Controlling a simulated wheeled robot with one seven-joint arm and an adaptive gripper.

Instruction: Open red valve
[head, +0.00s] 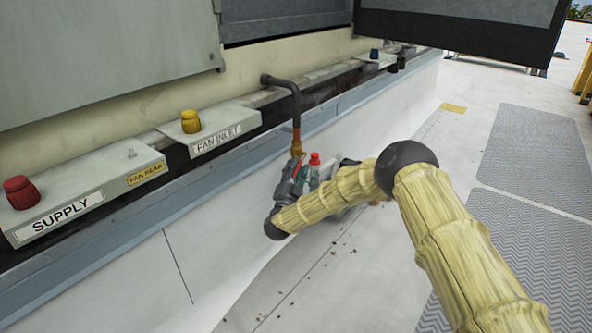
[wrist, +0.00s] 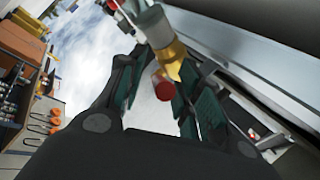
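A dark pipe (head: 294,100) bends down from the wall unit and ends in a brass fitting (head: 297,147). A red knob (head: 315,158) shows beside and below this fitting, at the far end of my arm. In the wrist view, the red knob (wrist: 165,87) sits between the fingers of my gripper (wrist: 158,78), under the brass fitting (wrist: 170,58) and a grey pipe end (wrist: 154,26). The fingers are spread, with a clear gap on the knob's left side. The right finger looks close to it; I cannot tell if it touches. The head view partly hides the gripper (head: 313,178).
A ledge along the wall carries a red knob (head: 21,192) marked SUPPLY, a yellow knob (head: 190,121) marked FAN INLET and a blue knob (head: 374,54). The white parapet (head: 210,235) lies below. Grey walkway mats (head: 530,160) lie on open floor at right.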

